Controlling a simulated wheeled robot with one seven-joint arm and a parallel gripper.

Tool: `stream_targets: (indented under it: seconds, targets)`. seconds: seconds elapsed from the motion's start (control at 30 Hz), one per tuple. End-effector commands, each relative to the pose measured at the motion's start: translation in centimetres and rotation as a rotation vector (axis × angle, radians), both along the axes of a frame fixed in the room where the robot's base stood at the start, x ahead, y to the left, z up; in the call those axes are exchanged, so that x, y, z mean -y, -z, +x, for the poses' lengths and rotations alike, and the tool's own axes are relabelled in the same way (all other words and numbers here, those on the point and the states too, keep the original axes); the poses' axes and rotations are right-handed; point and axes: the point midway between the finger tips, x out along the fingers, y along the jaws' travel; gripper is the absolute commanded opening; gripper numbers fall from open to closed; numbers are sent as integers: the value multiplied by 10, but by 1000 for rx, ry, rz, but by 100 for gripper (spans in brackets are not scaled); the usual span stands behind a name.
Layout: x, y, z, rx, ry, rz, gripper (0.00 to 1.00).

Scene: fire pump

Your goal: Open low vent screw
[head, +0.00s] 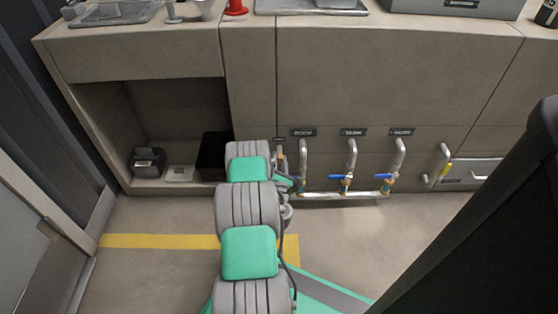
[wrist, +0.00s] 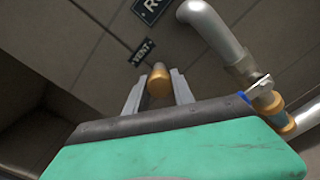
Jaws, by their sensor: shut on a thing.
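The low vent screw (wrist: 158,82) is a brass-coloured knob below a small dark label reading VENT (wrist: 143,52) in the wrist view. My gripper (wrist: 159,88) has its two grey fingers on either side of the knob and is shut on it. In the head view my arm reaches forward to the cabinet front, left of the pipes. My gripper and the screw are mostly hidden there behind my arm.
A grey pipe (wrist: 213,30) with a brass fitting stands close to the right of my gripper. An open recess (head: 178,105) is at left. The floor (head: 150,275) in front is clear.

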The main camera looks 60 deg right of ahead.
Motion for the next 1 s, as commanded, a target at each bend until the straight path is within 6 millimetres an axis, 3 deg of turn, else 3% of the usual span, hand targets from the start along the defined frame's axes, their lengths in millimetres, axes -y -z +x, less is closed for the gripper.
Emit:
stream_targets:
  seconds: [0.47, 0.5, 0.73, 1.0]
  targets:
    - [0, 0, 1, -12, -2, -7, 0]
    - [0, 0, 1, -12, -2, -7, 32]
    - [0, 0, 0, -12, -1, -7, 51]
    - [0, 0, 0, -12, 0, -6, 51]
